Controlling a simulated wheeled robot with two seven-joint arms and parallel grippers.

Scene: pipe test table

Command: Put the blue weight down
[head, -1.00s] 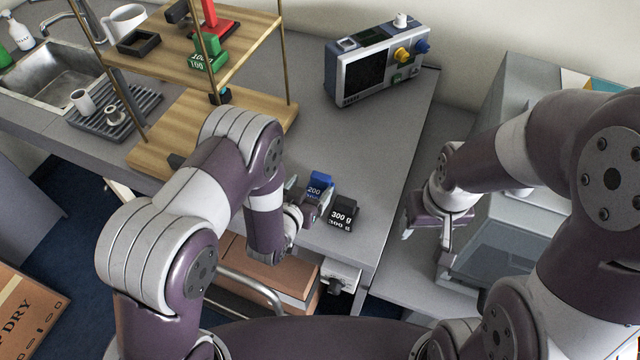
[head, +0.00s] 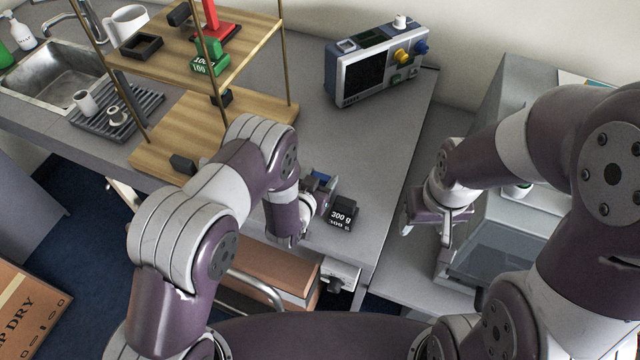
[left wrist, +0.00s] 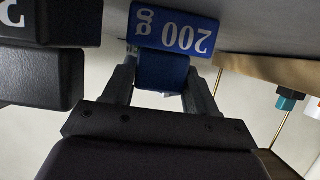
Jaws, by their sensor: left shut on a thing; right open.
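The blue 200 g weight (head: 321,177) is on the right-hand part of the grey bench in the head view, mostly hidden by my left gripper (head: 320,192). In the left wrist view its label (left wrist: 175,32) appears upside down, and my left gripper (left wrist: 160,85) is shut on its blue grip. I cannot tell whether its base touches the bench. My right gripper (head: 437,222) is open and empty, off to the right past the bench's edge.
A wooden shelf (head: 180,150) with a green weight (head: 209,64) is to the left. An instrument box (head: 375,65) stands at the back. The bench (head: 350,140) between is clear.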

